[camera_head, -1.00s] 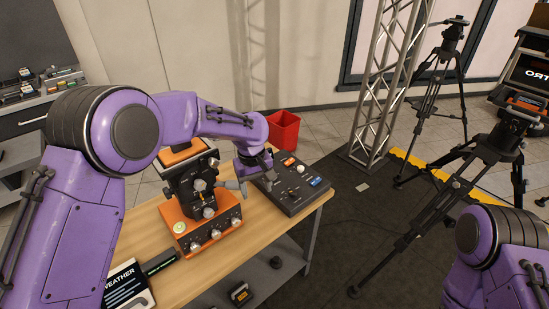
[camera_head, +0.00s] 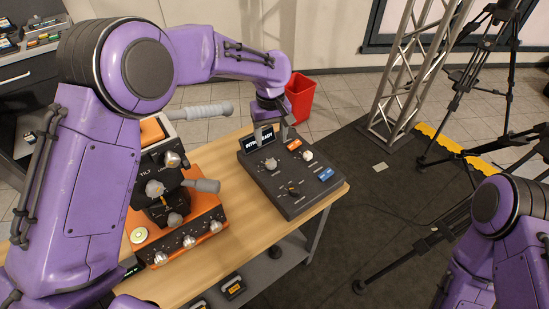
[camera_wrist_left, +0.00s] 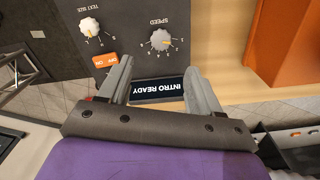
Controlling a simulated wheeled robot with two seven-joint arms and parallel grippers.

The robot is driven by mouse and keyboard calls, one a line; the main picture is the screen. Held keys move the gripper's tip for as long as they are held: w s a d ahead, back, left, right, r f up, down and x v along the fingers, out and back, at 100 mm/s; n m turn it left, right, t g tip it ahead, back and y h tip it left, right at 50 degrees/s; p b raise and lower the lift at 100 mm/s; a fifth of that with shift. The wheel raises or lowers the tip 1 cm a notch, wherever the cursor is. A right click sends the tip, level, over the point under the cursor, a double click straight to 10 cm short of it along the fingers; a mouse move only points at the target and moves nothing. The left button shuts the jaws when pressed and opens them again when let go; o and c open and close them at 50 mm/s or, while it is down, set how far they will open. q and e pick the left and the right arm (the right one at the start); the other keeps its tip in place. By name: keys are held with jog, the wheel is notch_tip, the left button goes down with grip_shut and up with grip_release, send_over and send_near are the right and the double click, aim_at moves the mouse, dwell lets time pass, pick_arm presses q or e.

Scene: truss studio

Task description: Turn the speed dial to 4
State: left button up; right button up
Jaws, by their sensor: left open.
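A dark control panel (camera_head: 278,200) sits at the right end of the wooden table. Its grey speed dial (camera_head: 269,165) stands in front of the small display (camera_head: 261,138). In the left wrist view, upside down, the speed dial (camera_wrist_left: 160,39) lies just beyond the "INTRO READY" display (camera_wrist_left: 157,89). It has a scale and some yellow on it; I cannot read the setting. My left gripper (camera_head: 272,131) is at the back of the panel, by the display. In its wrist view the fingers (camera_wrist_left: 158,72) are apart and empty, pointing toward the dial. My right gripper is out of view.
A white text-size knob (camera_head: 308,156) and an orange switch (camera_head: 294,144) are right of the dial; a small lever (camera_head: 292,189) is in front. An orange-and-black device (camera_head: 185,230) with protruding handles stands left. A red bin (camera_head: 300,100) is behind.

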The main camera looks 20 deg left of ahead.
aim_at(271, 163)
pick_arm(q)
notch_tip(271, 163, down, 9)
jog(key=shift+a+f+p, duration=0.15)
jog(key=shift+f+p, duration=0.05)
jog(key=shift+p, duration=0.8)
jog(key=shift+f, duration=0.5)
jog(key=c, duration=1)
